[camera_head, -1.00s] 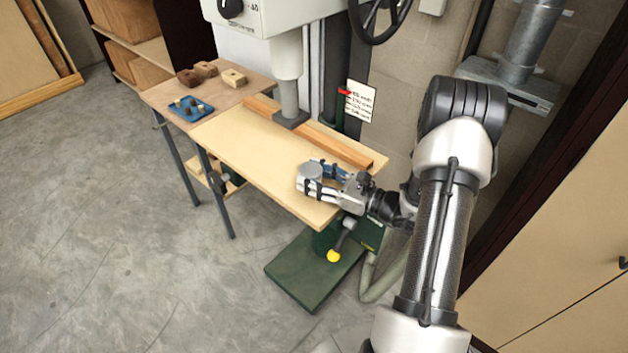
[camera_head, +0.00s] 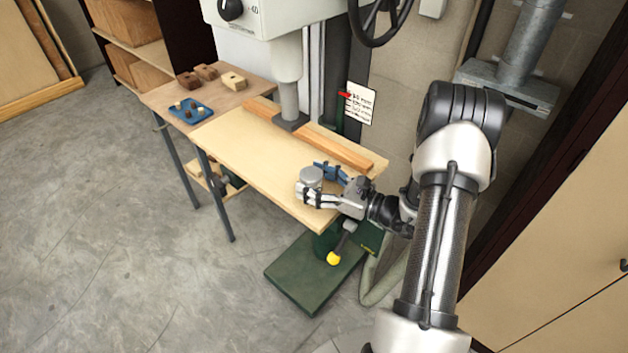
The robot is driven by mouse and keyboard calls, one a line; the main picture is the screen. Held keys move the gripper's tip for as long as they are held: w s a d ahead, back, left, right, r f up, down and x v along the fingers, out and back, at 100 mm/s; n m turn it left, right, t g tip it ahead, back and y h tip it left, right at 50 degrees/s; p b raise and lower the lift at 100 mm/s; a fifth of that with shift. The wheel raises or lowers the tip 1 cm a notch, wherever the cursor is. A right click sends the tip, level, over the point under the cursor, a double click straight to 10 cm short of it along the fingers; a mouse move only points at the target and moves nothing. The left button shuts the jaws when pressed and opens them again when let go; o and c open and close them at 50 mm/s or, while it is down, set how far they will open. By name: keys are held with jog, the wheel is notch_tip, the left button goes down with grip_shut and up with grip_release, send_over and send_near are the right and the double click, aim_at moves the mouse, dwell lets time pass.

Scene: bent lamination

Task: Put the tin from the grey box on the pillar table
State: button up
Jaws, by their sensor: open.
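The tin (camera_head: 311,175) is a small, round grey can. It stands upright on the pale wooden board of the pillar table (camera_head: 250,165), near its right front edge. My gripper (camera_head: 310,181) reaches in from the right, low over the board. Its fingers are spread, one on the near side of the tin and one on the far side. I cannot tell whether a finger still touches the tin. I do not make out a grey box in this view.
A wooden fence strip (camera_head: 320,138) runs along the back of the board, under the drill head (camera_head: 288,60). A yellow-knobbed lever (camera_head: 333,258) is below the board.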

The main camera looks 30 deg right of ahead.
jog(key=shift+r, duration=0.2)
jog(key=p+v, duration=0.2)
jog(key=v, duration=1)
jog(key=s+a+r+n+g, duration=0.25)
jog(key=a+n+g, duration=0.2)
jog(key=a, duration=0.25)
jog(key=s+a+r+n+g+y, duration=0.1)
jog(key=a+r+n+g, duration=0.3)
jog(key=a+n, duration=0.25)
jog(key=s+a+r+n+g, duration=0.2)
jog(key=a+r+n+g, duration=0.25)
jog(key=a, duration=0.25)
jog(key=s+r+n+t+h, duration=0.1)
jog(key=s+r+n+h, duration=0.2)
jog(key=s+n+h, duration=0.2)
jog(key=s+a+r+n+t+h, duration=0.1)
jog(key=s+r+n+h, duration=0.2)
jog(key=n, duration=0.6)
jog(key=shift+s+r+t+h, duration=0.3)
jog(key=shift+s+r+h, duration=0.1)
jog(key=shift+s+h, duration=0.95)
jog(key=shift+c, duration=0.3)
